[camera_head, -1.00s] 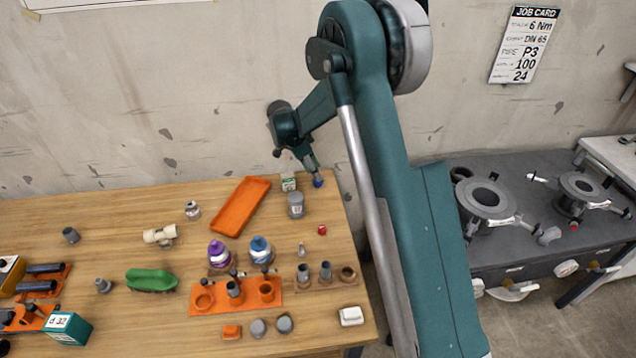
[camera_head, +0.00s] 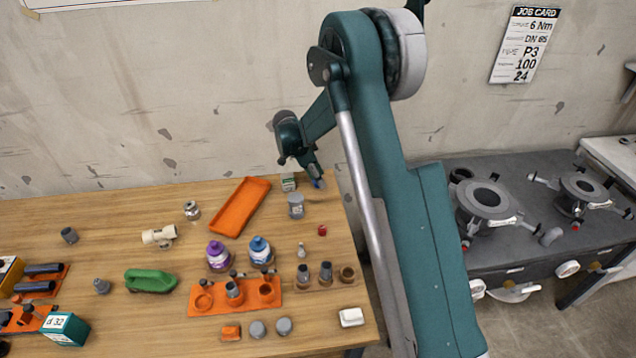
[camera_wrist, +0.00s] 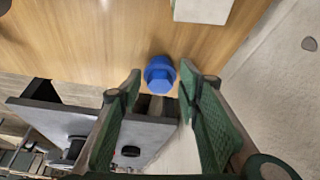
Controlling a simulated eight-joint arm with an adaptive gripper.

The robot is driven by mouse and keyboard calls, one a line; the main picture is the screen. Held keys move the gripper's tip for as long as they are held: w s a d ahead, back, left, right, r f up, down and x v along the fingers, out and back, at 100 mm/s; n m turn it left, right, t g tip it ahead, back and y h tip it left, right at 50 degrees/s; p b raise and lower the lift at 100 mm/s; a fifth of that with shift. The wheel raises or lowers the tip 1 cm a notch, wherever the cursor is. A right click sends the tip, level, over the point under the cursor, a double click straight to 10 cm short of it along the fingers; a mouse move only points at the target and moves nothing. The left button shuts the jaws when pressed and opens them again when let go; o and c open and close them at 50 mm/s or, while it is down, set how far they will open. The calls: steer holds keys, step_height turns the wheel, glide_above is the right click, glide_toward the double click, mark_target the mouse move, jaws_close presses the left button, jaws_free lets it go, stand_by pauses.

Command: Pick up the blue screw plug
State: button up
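The blue screw plug (camera_wrist: 160,72) stands on the wooden table near its edge in the wrist view. Its hexagonal head faces the camera. In the head view the plug (camera_head: 318,184) is a small blue spot at the table's back right corner, partly hidden by my gripper (camera_head: 316,175). In the wrist view my gripper (camera_wrist: 161,82) is open and empty, with one green-padded finger on each side of the picture. The plug shows between and just beyond the fingertips. I cannot tell how far apart they are in depth.
A pale box (camera_head: 289,182) stands close to the left of the plug, with a grey jar (camera_head: 296,206) in front of it. An orange tray (camera_head: 240,207) lies further left. The concrete wall is close behind. The table ends just right of the plug.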

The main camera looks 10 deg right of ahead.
steer(key=c, duration=0.4)
steer(key=shift+r+p, duration=0.8)
steer(key=shift+r, duration=4.2)
